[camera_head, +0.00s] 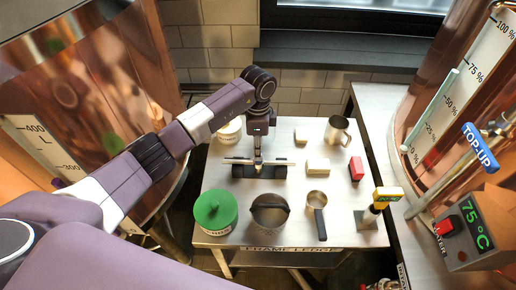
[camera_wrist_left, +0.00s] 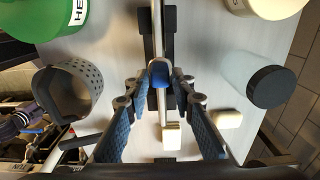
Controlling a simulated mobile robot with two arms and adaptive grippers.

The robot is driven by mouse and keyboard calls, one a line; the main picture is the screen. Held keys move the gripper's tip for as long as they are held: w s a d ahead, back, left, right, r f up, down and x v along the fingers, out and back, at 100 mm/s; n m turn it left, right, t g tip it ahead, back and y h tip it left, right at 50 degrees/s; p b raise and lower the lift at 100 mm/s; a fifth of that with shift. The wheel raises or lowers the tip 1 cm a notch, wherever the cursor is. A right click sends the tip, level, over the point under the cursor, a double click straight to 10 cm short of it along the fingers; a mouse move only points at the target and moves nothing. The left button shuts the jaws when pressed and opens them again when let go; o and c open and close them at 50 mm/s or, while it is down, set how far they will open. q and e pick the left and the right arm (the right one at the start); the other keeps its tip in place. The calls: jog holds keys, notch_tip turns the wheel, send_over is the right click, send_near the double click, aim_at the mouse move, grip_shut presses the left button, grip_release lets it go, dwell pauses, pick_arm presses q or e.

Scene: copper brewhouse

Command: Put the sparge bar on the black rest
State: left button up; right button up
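My left gripper (camera_head: 257,164) is at the bar's middle, pointing down. In the wrist view its fingers (camera_wrist_left: 162,135) are spread apart, with the bar between them and touching neither. Exact contact between bar and rest cannot be told.
Toward the back are a steel mug (camera_head: 338,131), pale blocks (camera_head: 318,165), a red block (camera_head: 356,168) and a white tub (camera_head: 230,131).

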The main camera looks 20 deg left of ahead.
pick_arm(q)
jog(key=o, duration=0.5)
jog(key=shift+o, duration=0.2)
jog(key=shift+f, duration=0.1)
jog(key=shift+r, duration=3.8)
